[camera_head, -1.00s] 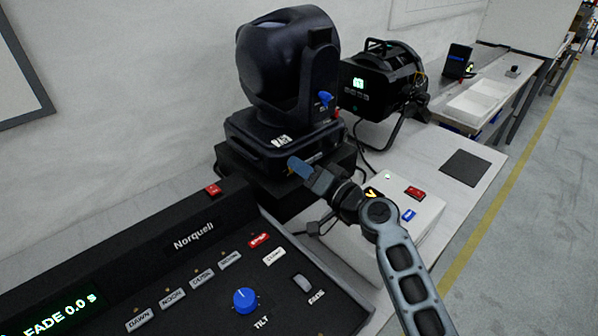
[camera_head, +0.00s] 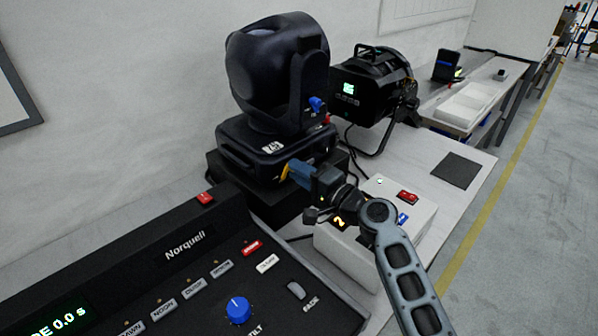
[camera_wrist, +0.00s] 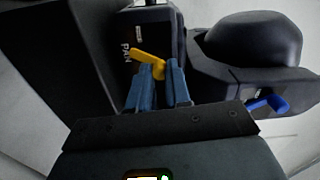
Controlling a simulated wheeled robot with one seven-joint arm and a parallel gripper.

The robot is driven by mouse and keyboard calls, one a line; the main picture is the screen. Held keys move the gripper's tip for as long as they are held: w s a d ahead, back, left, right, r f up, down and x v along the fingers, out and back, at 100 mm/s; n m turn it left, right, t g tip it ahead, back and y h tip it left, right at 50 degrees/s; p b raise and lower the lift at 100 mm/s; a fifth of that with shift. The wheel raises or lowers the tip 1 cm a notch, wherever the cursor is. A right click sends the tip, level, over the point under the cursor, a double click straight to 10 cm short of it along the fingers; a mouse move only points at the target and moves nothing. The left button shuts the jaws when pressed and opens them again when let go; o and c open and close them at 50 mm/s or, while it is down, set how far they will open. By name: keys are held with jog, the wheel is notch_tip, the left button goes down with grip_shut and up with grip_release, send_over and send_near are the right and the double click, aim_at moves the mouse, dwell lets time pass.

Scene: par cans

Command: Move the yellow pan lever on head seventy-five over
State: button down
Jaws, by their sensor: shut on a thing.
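The moving head (camera_head: 275,75) is a large black fixture on a black base (camera_head: 262,148) with a white number plate that I cannot read surely. The yellow pan lever (camera_head: 285,171) sticks out at the base's front. In the wrist view the yellow lever (camera_wrist: 149,58) lies beside the word PAN, its near end between my blue fingertips. My gripper (camera_head: 298,174) is shut on this lever; it also shows in the wrist view (camera_wrist: 165,85). The fingers hide part of the lever. A blue lever (camera_head: 316,103) sits higher on the yoke and also shows in the wrist view (camera_wrist: 268,104).
A black Norquell console (camera_head: 190,270) with a blue TILT knob (camera_head: 237,309) fills the lower left. A white box (camera_head: 360,262) with a red switch (camera_head: 407,196) stands under my arm. Another black lamp (camera_head: 372,85) stands behind. A dark mat (camera_head: 456,170) lies on the table.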

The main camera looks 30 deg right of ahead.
jog(key=shift+f, duration=0.1)
dwell(0.3)
jog(key=c, duration=1.1)
grip_release()
jog(key=shift+o, duration=0.2)
jog(key=b+v, duration=0.1)
jog(key=v, duration=0.7)
